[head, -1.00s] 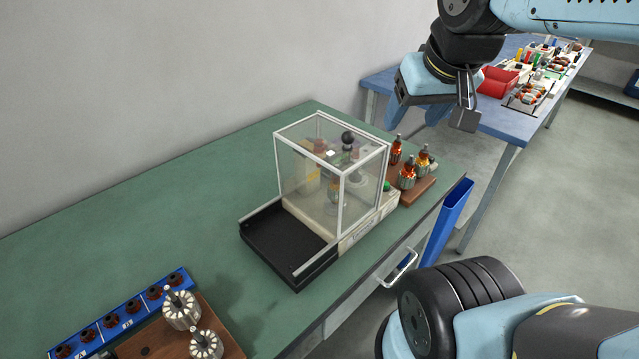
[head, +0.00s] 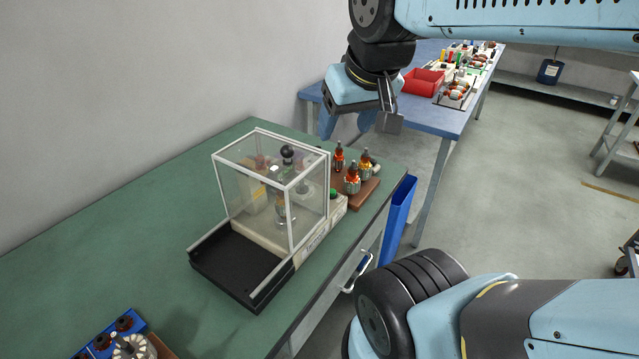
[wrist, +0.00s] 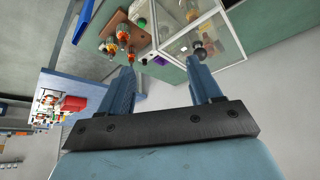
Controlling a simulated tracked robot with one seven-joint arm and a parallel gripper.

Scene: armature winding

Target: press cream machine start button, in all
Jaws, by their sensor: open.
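The cream machine (head: 312,241) stands on the green bench under a clear box guard with white edges. Its green button (head: 333,193) shows at the right end of the cream base, outside the guard. A small green spot in the wrist view (wrist: 141,22) seems to be the same button. A black knob (head: 287,151) shows at the guard's top. My gripper (head: 358,124) is open and empty, in the air beyond and above the machine, apart from the button. In the wrist view its two fingers (wrist: 162,78) are spread wide with nothing between them.
A brown board (head: 366,190) with several copper-wound armatures stands close to the button. A black tray (head: 236,265) adjoins the machine's left. A blue table with a red tray (head: 422,82) stands behind.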

